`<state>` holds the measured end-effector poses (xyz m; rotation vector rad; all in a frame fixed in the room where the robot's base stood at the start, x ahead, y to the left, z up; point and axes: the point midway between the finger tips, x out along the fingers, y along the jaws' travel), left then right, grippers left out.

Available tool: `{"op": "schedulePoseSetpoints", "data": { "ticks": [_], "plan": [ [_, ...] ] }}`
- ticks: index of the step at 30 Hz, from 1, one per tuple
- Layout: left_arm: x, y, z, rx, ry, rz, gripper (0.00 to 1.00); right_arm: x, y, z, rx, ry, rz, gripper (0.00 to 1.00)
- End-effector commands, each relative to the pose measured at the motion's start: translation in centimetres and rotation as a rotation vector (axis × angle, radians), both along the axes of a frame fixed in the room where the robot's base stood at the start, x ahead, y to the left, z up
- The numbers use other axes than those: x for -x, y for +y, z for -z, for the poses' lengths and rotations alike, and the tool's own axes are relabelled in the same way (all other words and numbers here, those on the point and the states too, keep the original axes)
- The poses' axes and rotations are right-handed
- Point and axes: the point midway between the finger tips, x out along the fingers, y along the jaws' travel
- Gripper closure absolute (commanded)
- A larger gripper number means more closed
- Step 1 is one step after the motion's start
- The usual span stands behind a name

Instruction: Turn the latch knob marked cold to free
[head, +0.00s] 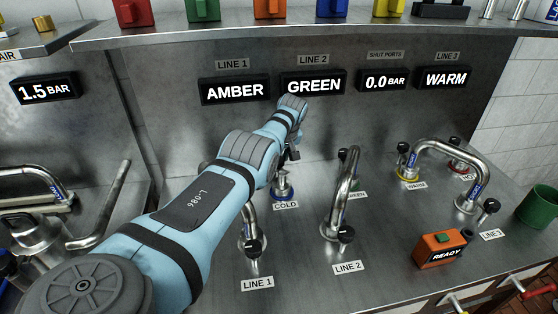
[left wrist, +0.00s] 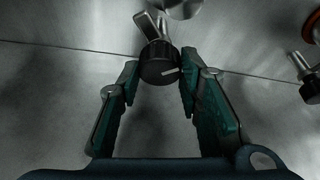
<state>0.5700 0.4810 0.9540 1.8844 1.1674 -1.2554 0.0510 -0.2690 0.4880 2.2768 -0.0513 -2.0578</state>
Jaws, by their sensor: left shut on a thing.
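The cold port (head: 283,192) has a blue ring and a COLD label (head: 286,206) in front of it, in the middle of the head view. My left gripper (head: 291,154) is just above and behind it, mostly hidden by my own forearm. In the left wrist view, the left gripper (left wrist: 159,80) has its two green fingers on either side of a black latch knob (left wrist: 158,68) and is shut on it. The knob bears a white pointer line, tilted slightly up to the right. Its marking is not readable there. My right gripper is not in view.
A LINE 2 spout (head: 344,195) stands right of the cold port. Another curved pipe (head: 445,150) joins the warm port and LINE 3 side. An orange READY box (head: 439,248) and green mug (head: 540,207) stand at the right. Displays (head: 313,83) line the back panel.

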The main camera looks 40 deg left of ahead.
Motion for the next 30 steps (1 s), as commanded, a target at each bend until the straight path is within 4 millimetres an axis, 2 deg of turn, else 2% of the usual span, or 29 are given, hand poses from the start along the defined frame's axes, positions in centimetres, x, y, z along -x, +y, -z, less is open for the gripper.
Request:
{"op": "schedulePoseSetpoints", "data": {
  "ticks": [7,8,11,12,23,29,30],
  "plan": [
    [0.0,0.0,0.0,0.001,0.001,0.001,0.96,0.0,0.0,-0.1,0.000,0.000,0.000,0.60],
    [0.0,0.0,0.0,0.001,0.001,0.001,0.66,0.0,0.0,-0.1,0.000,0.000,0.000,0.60],
    [0.0,0.0,0.0,0.001,0.001,0.001,0.50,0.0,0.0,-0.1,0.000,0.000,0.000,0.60],
    [0.0,0.0,0.0,0.001,0.001,0.001,0.47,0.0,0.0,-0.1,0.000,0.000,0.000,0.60],
    [0.0,0.0,-0.3,0.000,0.000,0.001,0.47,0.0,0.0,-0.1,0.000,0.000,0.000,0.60],
    [0.5,-0.9,-2.5,-0.002,-0.001,0.002,0.47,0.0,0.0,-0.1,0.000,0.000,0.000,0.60],
    [0.6,-1.3,-3.5,-0.002,-0.003,0.003,0.47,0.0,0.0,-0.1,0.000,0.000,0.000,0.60]
  ]
}}
